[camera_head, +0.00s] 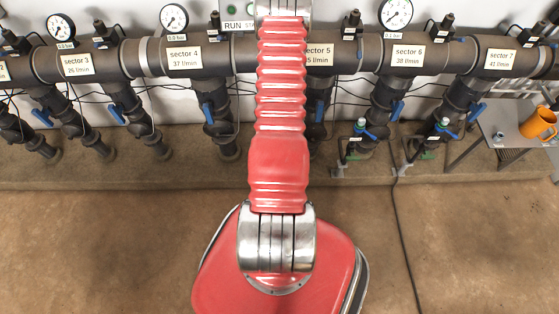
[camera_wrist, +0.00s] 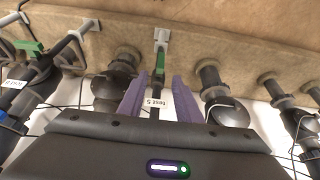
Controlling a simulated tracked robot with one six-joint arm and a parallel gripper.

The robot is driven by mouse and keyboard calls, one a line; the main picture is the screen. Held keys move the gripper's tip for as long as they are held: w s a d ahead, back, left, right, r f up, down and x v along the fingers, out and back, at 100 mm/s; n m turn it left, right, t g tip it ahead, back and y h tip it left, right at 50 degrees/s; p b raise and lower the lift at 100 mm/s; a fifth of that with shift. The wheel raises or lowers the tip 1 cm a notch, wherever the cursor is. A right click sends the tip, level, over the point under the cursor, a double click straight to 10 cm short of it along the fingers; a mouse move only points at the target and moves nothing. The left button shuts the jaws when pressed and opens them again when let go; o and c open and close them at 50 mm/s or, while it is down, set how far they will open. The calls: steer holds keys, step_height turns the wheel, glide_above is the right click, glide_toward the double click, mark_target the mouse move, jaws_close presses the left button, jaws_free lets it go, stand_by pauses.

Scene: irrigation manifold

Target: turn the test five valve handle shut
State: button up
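The white "test 5" label (camera_wrist: 154,104) shows upside down in the wrist view, on a dark upright pipe with a green part (camera_wrist: 160,62) beyond it. My gripper (camera_wrist: 158,80) has two purple fingers, one on each side of this pipe and label. They stand apart, with a gap between them. In the head view my red arm hides the test five spot and my gripper. The sector 5 label (camera_head: 319,54) is partly covered by the arm.
The dark manifold pipe (camera_head: 220,58) runs along the wall with gauges above. Blue-handled test taps stand under sector 6 (camera_head: 362,128) and sector 7 (camera_head: 443,126). A small table (camera_head: 510,118) with an orange mug (camera_head: 538,123) is at right. A cable (camera_head: 402,240) crosses the open floor.

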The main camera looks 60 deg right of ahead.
steer(key=shift+x, duration=6.25)
steer(key=shift+c, duration=0.7)
jaws_close()
steer(key=shift+a, duration=0.2)
steer(key=shift+d, duration=0.1)
